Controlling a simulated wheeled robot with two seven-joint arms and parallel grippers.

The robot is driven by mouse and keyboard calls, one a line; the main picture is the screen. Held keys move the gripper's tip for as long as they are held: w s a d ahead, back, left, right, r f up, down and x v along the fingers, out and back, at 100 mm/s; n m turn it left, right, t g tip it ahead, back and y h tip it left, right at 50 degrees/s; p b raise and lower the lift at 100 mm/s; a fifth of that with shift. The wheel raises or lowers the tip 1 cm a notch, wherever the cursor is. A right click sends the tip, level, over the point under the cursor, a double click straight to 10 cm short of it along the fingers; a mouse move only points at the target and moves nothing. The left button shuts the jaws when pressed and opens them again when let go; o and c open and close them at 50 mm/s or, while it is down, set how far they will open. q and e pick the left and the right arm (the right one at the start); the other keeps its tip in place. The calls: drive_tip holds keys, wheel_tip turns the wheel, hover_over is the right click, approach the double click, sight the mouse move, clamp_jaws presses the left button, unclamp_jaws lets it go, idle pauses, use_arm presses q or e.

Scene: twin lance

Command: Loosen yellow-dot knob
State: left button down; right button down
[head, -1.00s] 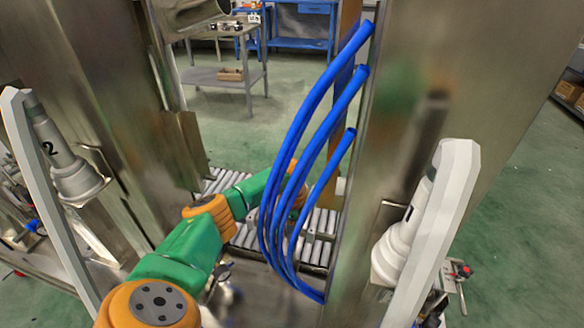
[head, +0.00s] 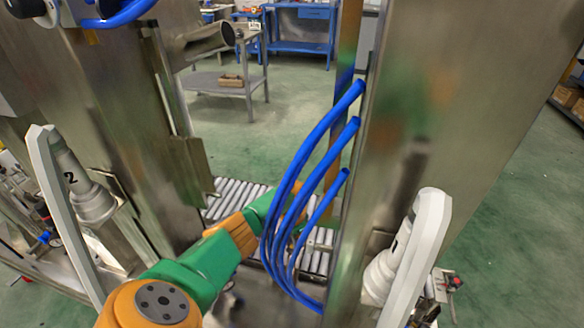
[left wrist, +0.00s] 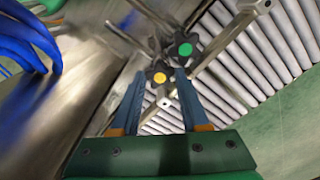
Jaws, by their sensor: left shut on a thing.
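The yellow-dot knob (left wrist: 161,77) is a dark, lobed star knob with a yellow centre, seen in the left wrist view. My left gripper (left wrist: 160,82) has its two blue fingers on either side of it and is shut on it. The green-dot knob (left wrist: 184,49), a similar dark knob, sits just beyond, up and to the right. In the head view my left arm reaches in behind the blue hoses, which hide much of its end; the knobs cannot be made out there. My right gripper is not in view.
Blue hoses (head: 318,150) hang in front of my left arm; some also show at the left of the left wrist view (left wrist: 28,40). Steel columns (head: 420,120) flank the gap. A roller conveyor (head: 236,196) lies beyond.

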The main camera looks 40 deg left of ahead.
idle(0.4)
use_arm(q)
drive_tip(key=shift+c, duration=2)
unclamp_jaws()
drive_tip(key=shift+w, duration=0.1)
wheel_tip(320, 180, up, 6)
drive_tip(key=p, duration=0.3)
drive_tip(key=shift+r, duration=0.15)
drive_tip(key=shift+r+p, duration=0.35)
drive_tip(key=shift+r, duration=0.1)
